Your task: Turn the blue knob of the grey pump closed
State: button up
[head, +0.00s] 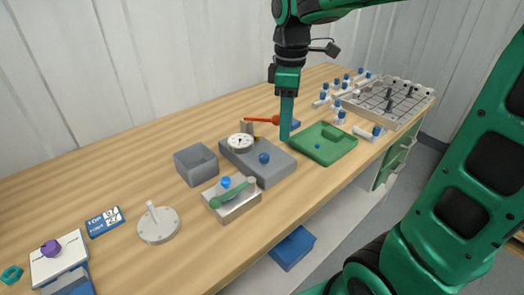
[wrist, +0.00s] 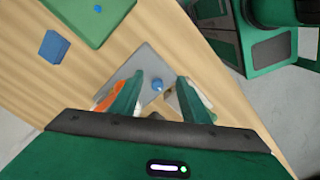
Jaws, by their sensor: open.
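The grey pump (head: 275,174) is a low grey block on the wooden table, with a round white gauge (head: 240,143) at its back left. Its round blue knob (head: 264,158) is on top, towards the right; its turn position cannot be read. My gripper (head: 286,138) points down above the table, close behind and right of the knob in the head view. In the wrist view the pump's grey top (wrist: 152,62) lies below my open gripper (wrist: 160,76), and the blue knob (wrist: 157,85) shows between the two green fingers, apart from both. Nothing is held.
A green tray (head: 338,153) is right of the pump. A grey bin (head: 196,166) and a light block with a green handle (head: 230,196) stand left and in front. An orange-red lever (head: 262,120) is behind. The table's front edge is near.

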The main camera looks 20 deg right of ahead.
aim_at(264, 155)
jog(key=w+a+n, duration=0.3)
jog(key=a+n, duration=0.1)
jog(key=a, duration=0.1)
jog(key=f, duration=1)
jog(key=shift+d, duration=0.2)
jog(key=shift+r, duration=0.1)
jog(key=c, duration=1.1)
